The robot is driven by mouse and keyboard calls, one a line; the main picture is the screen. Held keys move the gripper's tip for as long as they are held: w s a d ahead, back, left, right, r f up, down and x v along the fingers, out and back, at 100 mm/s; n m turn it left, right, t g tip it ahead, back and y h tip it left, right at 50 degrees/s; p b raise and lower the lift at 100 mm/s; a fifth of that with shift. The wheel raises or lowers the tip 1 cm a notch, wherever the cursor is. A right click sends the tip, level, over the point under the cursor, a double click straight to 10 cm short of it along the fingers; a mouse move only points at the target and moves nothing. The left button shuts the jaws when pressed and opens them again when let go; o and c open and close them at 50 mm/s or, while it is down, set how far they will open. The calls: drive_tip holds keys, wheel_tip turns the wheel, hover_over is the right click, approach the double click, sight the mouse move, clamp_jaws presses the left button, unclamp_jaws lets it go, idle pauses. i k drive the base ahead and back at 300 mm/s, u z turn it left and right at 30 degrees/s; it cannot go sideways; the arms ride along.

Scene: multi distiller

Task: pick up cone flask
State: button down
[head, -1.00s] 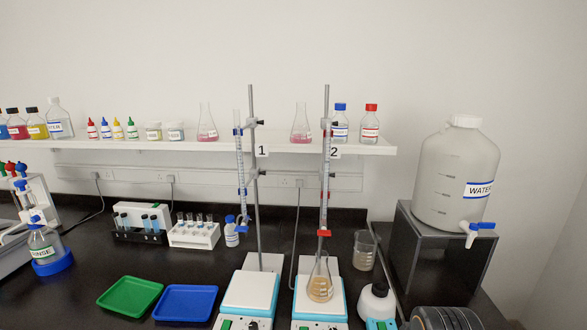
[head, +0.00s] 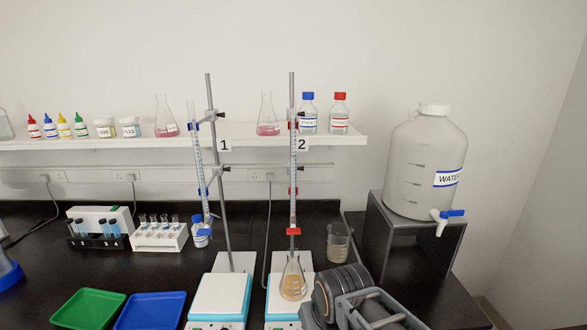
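A cone flask (head: 292,284) with amber liquid stands upright on the white-topped stirrer plate of stand 2, under the burette (head: 293,180) with the red tap. Two more cone flasks with pink liquid stand on the wall shelf, one at the left (head: 166,118) and one near burette 2 (head: 267,116). My arm enters at the bottom right, close to the right of the amber flask. Its grey round link hides part of the stirrer plate. My gripper's fingertips cannot be made out.
Stirrer plate 1 (head: 220,297) stands to the left, with blue (head: 150,311) and green (head: 88,309) trays beyond it. A beaker (head: 338,244) stands behind my arm. A water tank (head: 425,165) sits on a dark stand (head: 415,235) at the right. Stand rods rise close to the flask.

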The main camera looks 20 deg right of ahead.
sight(292, 285)
drive_tip(key=k, duration=1)
drive_tip(key=u, duration=1.95)
drive_tip(key=i, duration=1.45)
drive_tip(key=z, duration=2.35)
drive_tip(key=i, duration=0.5)
